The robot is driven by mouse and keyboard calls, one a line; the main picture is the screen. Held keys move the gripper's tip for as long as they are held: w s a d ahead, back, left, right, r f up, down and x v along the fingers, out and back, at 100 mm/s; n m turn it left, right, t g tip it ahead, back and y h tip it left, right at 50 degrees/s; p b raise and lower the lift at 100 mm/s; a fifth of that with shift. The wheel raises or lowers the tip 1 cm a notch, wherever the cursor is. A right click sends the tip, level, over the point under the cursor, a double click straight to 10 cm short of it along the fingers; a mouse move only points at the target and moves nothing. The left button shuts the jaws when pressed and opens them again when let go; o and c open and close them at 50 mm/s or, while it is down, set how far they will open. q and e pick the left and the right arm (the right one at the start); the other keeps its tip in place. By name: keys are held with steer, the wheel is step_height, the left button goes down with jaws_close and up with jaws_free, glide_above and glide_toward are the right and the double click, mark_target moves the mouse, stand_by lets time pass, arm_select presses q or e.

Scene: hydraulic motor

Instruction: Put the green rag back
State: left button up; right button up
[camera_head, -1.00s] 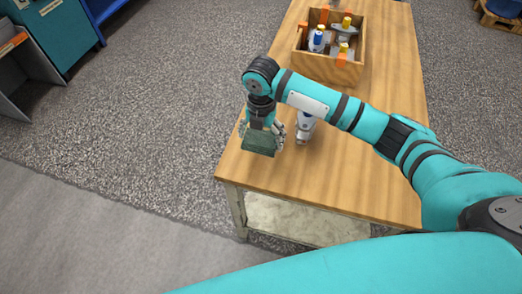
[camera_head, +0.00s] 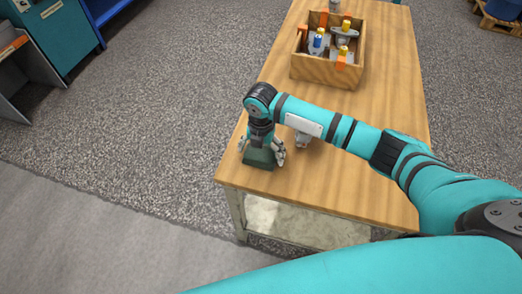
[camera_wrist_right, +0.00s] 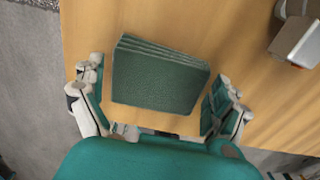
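The green rag (camera_head: 258,159) is a folded dark green stack near the near left corner of the wooden table. It also shows in the right wrist view (camera_wrist_right: 158,82), between the fingers of my right gripper (camera_wrist_right: 158,108). The right gripper (camera_head: 261,149) points down over the rag. Its fingers are spread to either side of it; bare table shows in the gap on the left, and the right finger is close to the rag's edge. Whether the right finger touches it, I cannot tell. My left gripper is not in view.
A wooden box (camera_head: 325,73) with blue-capped and yellow-capped things and orange parts stands farther back on the table (camera_head: 395,100). A grey-white object (camera_head: 302,140) stands right of the gripper, mostly hidden by my arm. The table's right side is clear.

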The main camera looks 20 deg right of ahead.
mark_target(261, 151)
step_height(261, 151, up, 12)
stand_by(0.6)
stand_by(0.5)
